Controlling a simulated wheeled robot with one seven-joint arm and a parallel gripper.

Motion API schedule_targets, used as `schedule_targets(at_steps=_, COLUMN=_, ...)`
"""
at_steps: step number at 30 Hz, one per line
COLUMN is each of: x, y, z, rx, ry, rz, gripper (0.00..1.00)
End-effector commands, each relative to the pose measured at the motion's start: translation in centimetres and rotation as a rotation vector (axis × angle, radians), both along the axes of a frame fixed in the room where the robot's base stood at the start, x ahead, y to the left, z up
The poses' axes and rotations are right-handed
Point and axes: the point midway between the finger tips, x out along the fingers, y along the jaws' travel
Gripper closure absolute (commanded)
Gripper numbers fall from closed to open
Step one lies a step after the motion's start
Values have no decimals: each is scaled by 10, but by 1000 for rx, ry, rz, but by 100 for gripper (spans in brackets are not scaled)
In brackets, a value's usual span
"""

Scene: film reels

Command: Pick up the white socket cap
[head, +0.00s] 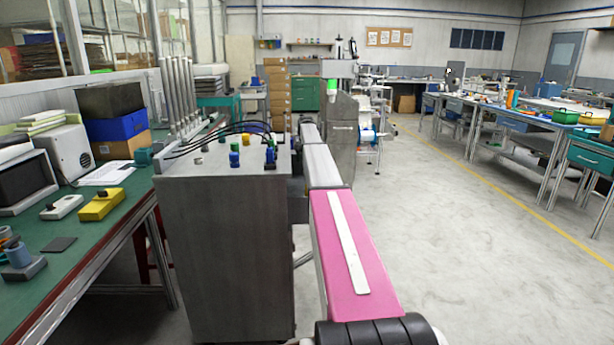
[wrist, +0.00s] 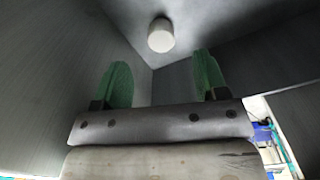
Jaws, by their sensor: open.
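A short white cylinder (wrist: 161,36), which looks like the white socket cap, shows at the top centre of the wrist view. It stands out from a smooth grey surface where dark grey panels meet. My gripper (wrist: 161,72) shows two green fingers spread wide apart, with nothing between them. The cap appears beyond the fingertips, roughly centred on the gap and apart from both fingers. In the head view I cannot make out the gripper, and I cannot tell which small piece on the grey cabinet (head: 226,240) is the cap.
Several blue plugs (head: 234,159) and black cables (head: 220,130) sit on the cabinet top beside my arm. A green workbench (head: 95,235) with a yellow box (head: 100,204) is at left. The floor (head: 470,250) at right is clear. Grey panels (wrist: 60,75) flank the gripper closely.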

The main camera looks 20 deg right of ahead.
Motion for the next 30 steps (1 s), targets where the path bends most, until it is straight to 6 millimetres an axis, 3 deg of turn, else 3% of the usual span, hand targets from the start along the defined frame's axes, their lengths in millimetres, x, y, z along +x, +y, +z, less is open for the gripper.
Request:
schedule_targets(at_steps=3, x=0, y=0, z=-17, rx=0, ry=0, rz=1, gripper=34)
schedule_targets(at_steps=11, x=1, y=-1, z=-34, rx=0, ry=0, rz=1, gripper=34)
schedule_targets(at_steps=18, x=2, y=-2, z=-67, rx=0, ry=0, rz=1, gripper=34)
schedule_targets(at_steps=27, x=2, y=-2, z=-74, rx=0, ry=-2, rz=1, gripper=34)
schedule_targets(at_steps=30, x=2, y=-2, z=-74, rx=0, ry=-1, rz=1, gripper=66)
